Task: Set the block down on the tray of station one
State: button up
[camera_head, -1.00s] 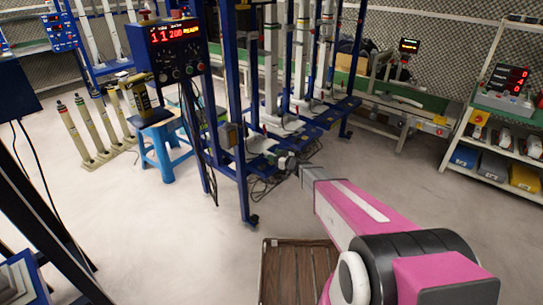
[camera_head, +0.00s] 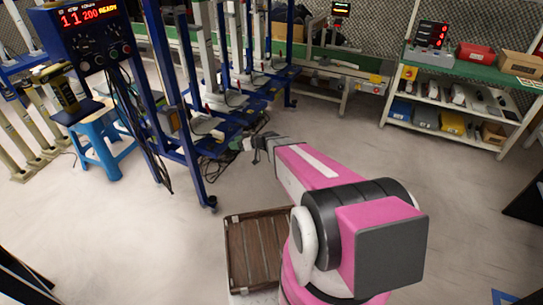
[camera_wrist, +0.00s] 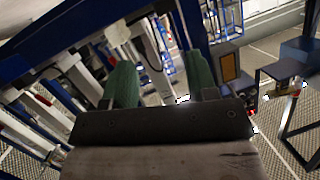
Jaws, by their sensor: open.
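My gripper (camera_head: 250,145) is at the end of the pink arm, beside the lower part of a blue rack (camera_head: 180,110) with trays and upright posts. In the wrist view its two green fingers (camera_wrist: 162,82) stand apart, with a gap between them. The gripper is open, and I see no block held in it. I cannot make out the block in either view. Dark blue trays (camera_head: 228,122) show low on the rack. I cannot tell which of them belongs to station one.
A red-lit control box (camera_head: 82,30) reading READY hangs on the rack's left. A blue stool (camera_head: 100,140) stands at left. A brown slatted crate (camera_head: 229,262) lies below my arm. A shelf with bins (camera_head: 452,124) stands at right. Floor between shelf and rack is clear.

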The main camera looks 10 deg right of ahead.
jog(key=s+d+r+m+g+h, duration=0.3)
jog(key=s+d+m+h, duration=0.2)
jog(key=s, duration=0.5)
jog(key=s+d+r+m+g+h, duration=0.2)
jog(key=s+d+m+h, duration=0.3)
jog(key=s+d+h, duration=0.3)
jog(key=s+d+g, duration=0.1)
jog(key=s+d, duration=0.1)
jog(key=shift+s+r+g, duration=0.35)
jog(key=shift+r+g, duration=0.05)
